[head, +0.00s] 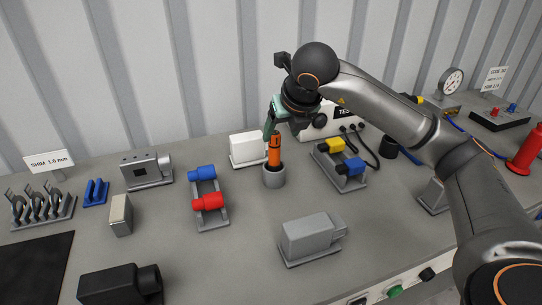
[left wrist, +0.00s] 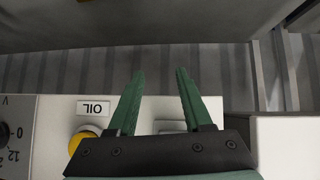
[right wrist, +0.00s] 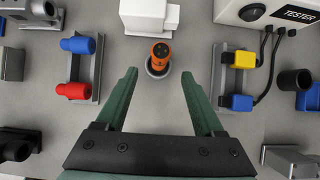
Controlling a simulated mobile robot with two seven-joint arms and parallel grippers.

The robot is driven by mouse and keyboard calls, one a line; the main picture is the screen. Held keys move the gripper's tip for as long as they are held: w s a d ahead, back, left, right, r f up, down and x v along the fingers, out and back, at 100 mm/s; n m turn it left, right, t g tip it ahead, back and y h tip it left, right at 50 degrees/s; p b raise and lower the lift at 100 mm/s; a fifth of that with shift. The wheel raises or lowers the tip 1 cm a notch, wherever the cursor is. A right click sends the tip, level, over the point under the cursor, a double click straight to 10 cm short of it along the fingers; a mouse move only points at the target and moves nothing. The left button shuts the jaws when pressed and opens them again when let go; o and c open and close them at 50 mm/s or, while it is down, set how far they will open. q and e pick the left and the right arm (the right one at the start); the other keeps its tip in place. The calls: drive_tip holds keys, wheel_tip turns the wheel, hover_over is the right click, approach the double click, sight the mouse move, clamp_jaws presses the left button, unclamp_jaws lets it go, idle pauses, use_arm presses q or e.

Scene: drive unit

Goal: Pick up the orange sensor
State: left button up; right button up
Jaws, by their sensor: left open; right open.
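The orange sensor (head: 274,150) stands upright in a grey round holder (head: 274,178) near the middle of the bench. In the right wrist view the sensor (right wrist: 161,51) shows from above, ahead of and between the fingertips, with the holder (right wrist: 157,69) under it. My right gripper (head: 274,128) is open, and its green fingers (right wrist: 160,75) have nothing between them. In the head view the fingers overlap the sensor's top; I cannot tell if they touch it. My left gripper (left wrist: 158,75) is open and empty in the left wrist view, and is outside the head view.
A white block (head: 247,150) stands behind the holder. A rack with blue and red connectors (head: 212,222) is to its left, and one with yellow and blue connectors (head: 355,185) to its right. The tester (head: 325,122) stands behind. A grey block (head: 310,238) is in front.

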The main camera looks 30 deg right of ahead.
sight(277, 144)
drive_tip(key=x, duration=0.5)
drive_tip(key=shift+w+d+f, duration=0.1)
drive_tip(key=shift+w+f, duration=0.05)
drive_tip(key=shift+f, duration=0.2)
drive_tip(key=shift+x, duration=3.05)
drive_tip(key=shift+w+r, duration=0.1)
drive_tip(key=shift+w, duration=0.05)
drive_tip(key=shift+c, duration=0.3)
clamp_jaws()
drive_tip(key=shift+r, duration=0.1)
